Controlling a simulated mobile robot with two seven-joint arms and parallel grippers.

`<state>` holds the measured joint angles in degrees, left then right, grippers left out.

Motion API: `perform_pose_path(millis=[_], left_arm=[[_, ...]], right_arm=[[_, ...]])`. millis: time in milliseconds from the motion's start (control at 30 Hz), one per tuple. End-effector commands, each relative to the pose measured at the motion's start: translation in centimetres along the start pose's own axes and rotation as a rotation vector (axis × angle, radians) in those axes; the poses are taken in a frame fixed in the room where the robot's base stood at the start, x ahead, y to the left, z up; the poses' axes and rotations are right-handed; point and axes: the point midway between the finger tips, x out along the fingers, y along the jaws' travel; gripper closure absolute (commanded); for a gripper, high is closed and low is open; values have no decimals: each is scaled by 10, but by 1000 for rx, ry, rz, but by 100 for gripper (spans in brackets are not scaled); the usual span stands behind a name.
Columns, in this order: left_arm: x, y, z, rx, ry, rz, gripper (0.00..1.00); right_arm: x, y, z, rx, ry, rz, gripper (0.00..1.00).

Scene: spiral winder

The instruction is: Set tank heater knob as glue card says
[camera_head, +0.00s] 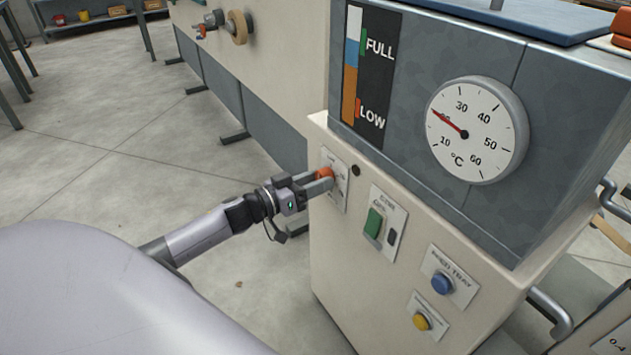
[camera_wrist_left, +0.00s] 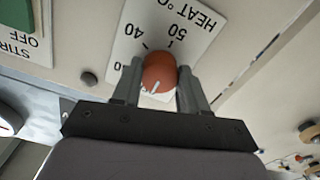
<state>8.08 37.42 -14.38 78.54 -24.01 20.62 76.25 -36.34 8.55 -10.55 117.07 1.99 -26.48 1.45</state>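The orange-red heater knob (camera_head: 324,173) sits on a white plate (camera_head: 335,187) on the machine's cream front. In the left wrist view the knob (camera_wrist_left: 159,70) stands before a plate (camera_wrist_left: 190,22) marked "HEAT °C", with 40 and 50 readable; other figures are partly hidden. A short white mark shows on the knob's lower edge; I cannot tell which figure it indicates. My left gripper (camera_wrist_left: 160,88) has one finger on each side of the knob, seemingly touching it; it also shows in the head view (camera_head: 318,182). I see no readable glue card. My right gripper is out of view.
Right of the knob are a green stir switch (camera_head: 373,222), a blue button (camera_head: 442,283) and a yellow button (camera_head: 421,321). Above, on the grey tank, a round thermometer (camera_head: 480,130) has its red needle near 20, beside a FULL/LOW level gauge (camera_head: 366,75). Open floor lies left.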

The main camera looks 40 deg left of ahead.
Motion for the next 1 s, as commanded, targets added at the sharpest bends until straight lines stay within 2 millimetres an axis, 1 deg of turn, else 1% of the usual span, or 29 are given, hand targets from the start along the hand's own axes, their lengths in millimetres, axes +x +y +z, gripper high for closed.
perform_pose_path(millis=[267, 467, 667, 1000], left_arm=[[0, 0, 0, 22, 0, 0, 87], [0, 0, 0, 106, -1, -1, 87], [0, 0, 0, 262, -1, -1, 87], [0, -1, 0, 584, -1, 0, 87]], right_arm=[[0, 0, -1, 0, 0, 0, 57], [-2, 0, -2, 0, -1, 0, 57], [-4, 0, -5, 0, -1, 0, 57], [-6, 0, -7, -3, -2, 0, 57]])
